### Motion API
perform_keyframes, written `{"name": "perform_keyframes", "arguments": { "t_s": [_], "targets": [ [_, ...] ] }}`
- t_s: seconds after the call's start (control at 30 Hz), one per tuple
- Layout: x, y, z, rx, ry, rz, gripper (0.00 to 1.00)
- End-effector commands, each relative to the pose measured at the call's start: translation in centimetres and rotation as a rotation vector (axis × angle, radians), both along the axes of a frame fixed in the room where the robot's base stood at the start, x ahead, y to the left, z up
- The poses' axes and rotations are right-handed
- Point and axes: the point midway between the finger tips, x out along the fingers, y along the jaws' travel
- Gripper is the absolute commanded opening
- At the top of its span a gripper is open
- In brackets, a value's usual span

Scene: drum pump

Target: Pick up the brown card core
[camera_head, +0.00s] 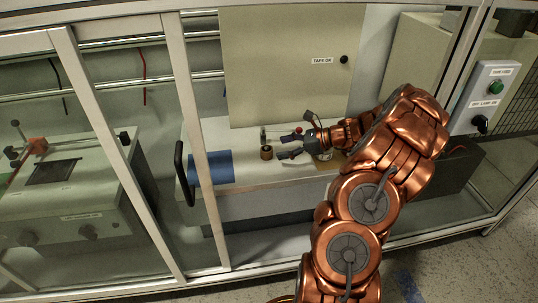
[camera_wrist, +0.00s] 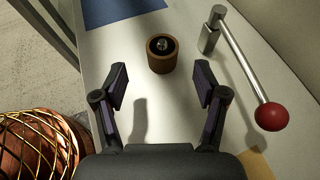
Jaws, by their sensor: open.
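The brown card core (camera_wrist: 161,62) is a short upright tube on the pale shelf (camera_wrist: 182,112) in the wrist view, with a shiny metal piece showing inside its opening. It also shows in the head view (camera_head: 266,153), just left of my gripper. My gripper (camera_wrist: 162,82) is open and empty in the wrist view. The core stands ahead of the gap between the fingertips, near its middle, and no finger touches it. In the head view my gripper (camera_head: 285,146) reaches in from the right, low over the shelf.
A metal lever with a red ball knob (camera_wrist: 271,117) stands right of the core, close to the right finger. A blue sheet (camera_head: 212,167) lies at the shelf's left. The cabinet's frame post (camera_head: 200,150) and black handle (camera_head: 184,174) stand at the front left.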

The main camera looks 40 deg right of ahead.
Motion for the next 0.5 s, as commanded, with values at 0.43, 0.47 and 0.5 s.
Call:
{"name": "perform_keyframes", "arguments": {
  "t_s": [0.43, 0.47, 0.5],
  "targets": [
    [1.8, 1.0, -1.7, 0.029, -0.002, -0.025, 0.72],
    [2.0, 1.2, -1.8, 0.028, -0.002, -0.024, 0.72],
    [2.2, 1.5, -2.0, 0.028, -0.001, -0.023, 0.72]
  ]
}}
